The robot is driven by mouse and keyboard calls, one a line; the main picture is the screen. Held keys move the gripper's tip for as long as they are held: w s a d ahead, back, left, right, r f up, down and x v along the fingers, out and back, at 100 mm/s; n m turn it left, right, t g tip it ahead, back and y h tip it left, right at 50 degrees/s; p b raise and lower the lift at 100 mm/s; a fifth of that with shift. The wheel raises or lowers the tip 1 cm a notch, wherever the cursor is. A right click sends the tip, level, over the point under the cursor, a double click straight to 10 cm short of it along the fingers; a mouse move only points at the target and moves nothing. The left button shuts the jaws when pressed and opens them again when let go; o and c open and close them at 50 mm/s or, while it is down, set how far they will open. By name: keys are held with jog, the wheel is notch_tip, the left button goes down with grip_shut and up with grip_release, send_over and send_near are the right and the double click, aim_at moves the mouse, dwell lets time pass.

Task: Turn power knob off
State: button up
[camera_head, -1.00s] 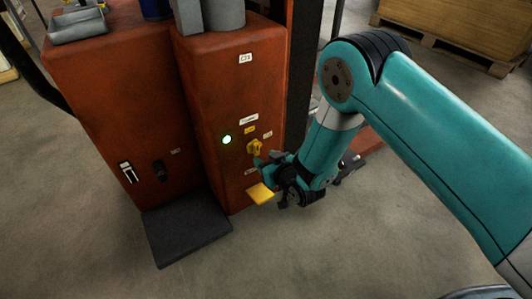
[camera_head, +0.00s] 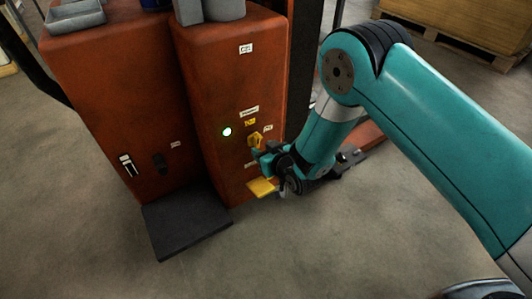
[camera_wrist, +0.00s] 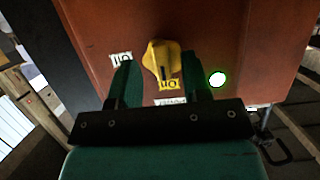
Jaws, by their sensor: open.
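The yellow power knob (camera_head: 255,139) is on the front of the red cabinet (camera_head: 224,75), right of a lit green lamp (camera_head: 227,131). In the wrist view the knob (camera_wrist: 160,58) stands between the two dark green fingers of my open gripper (camera_wrist: 157,64). A gap shows on each side, and I cannot tell contact. The knob's dark mark faces a small yellow label (camera_wrist: 169,85); a white label (camera_wrist: 121,59) is to its left. In the head view my gripper (camera_head: 261,157) is at the knob's lower right and partly hides the panel.
A yellow piece (camera_head: 262,187) shows just below my gripper. A dark plate (camera_head: 187,222) lies on the floor before the cabinet. A dark post (camera_head: 302,65) stands to its right. The floor at front is clear.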

jog(key=shift+w+a+b, duration=0.45)
jog(key=shift+w+a, duration=0.2)
jog(key=shift+w, duration=0.3)
grip_shut()
jog(key=shift+w+d+f+m+g+y+b, duration=0.1)
jog(key=shift+f+m+g+y+b, duration=0.1)
jog(key=shift+m+y+b, duration=0.3)
jog(key=shift+f+m+g+y+b, duration=0.1)
jog(key=shift+m+g+y+b, duration=0.1)
jog(key=shift+m+b, duration=0.45)
jog(key=shift+m, duration=0.35)
jog(key=shift+r+y, duration=0.3)
jog(key=shift+r, duration=0.05)
jog(key=shift+f+m+b, duration=0.1)
jog(key=shift+m+b, duration=0.2)
jog(key=shift+b, duration=0.1)
